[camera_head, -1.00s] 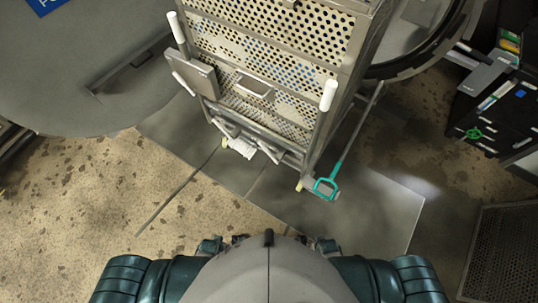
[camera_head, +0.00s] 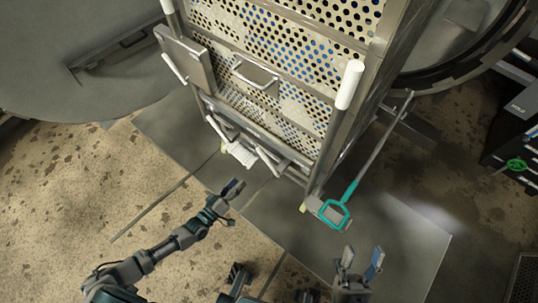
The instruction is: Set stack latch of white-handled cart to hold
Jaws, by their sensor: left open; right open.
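The white-handled cart (camera_head: 300,88) stands upright ahead, a metal frame with perforated baskets. White grips show at its right post (camera_head: 350,84) and upper left. A metal plate (camera_head: 187,62) with a white bar is on its left side, and a metal loop handle (camera_head: 256,76) is on its front. A white ribbed piece (camera_head: 240,153) and bars sit low on the front. I cannot tell which part is the stack latch. My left gripper (camera_head: 230,190) is open and empty, below the cart's front, apart from it. My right gripper (camera_head: 362,260) is open and empty, lower right of the cart.
A teal-handled hook rod (camera_head: 350,190) leans at the cart's right front corner, above my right gripper. A round vessel opening (camera_head: 470,55) is behind right. A big grey disc (camera_head: 70,70) fills the upper left. A dark cabinet (camera_head: 520,130) stands right.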

